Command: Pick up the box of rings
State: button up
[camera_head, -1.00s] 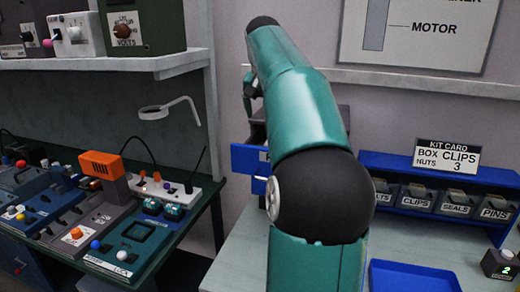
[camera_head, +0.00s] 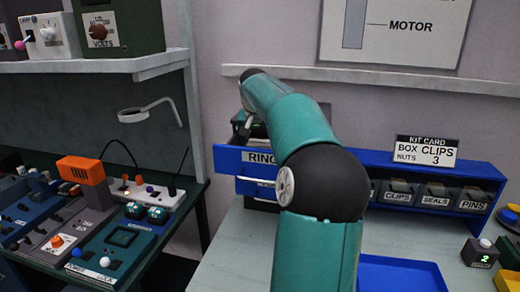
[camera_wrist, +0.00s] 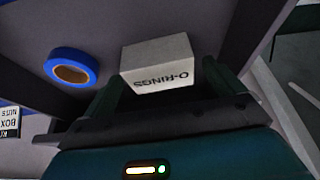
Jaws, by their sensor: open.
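A white box (camera_wrist: 158,66) marked "O-RINGS" shows upside down in the wrist view, resting on a dark grey surface with grey walls around it. My gripper (camera_wrist: 163,76) is open, with one dark green finger toward each side of the box's near end. I cannot tell whether the fingers touch it. In the head view, my gripper (camera_head: 243,126) is small and partly hidden by my own teal arm, above an open blue drawer (camera_head: 258,157) labelled "RING…". The box is hidden in the head view.
A blue tape roll (camera_wrist: 72,67) lies beside the box in the wrist view. A blue bin rack (camera_head: 425,187) with a kit card (camera_head: 427,151) and a blue tray (camera_head: 400,274) stand right of my arm. A shelf post (camera_head: 192,120) and instrument bench are left.

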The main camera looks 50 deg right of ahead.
jog(key=shift+w+d+f, duration=0.1)
jog(key=shift+f, duration=0.3)
jog(key=shift+c, duration=0.2)
jog(key=c, duration=1)
jog(key=shift+r, duration=0.1)
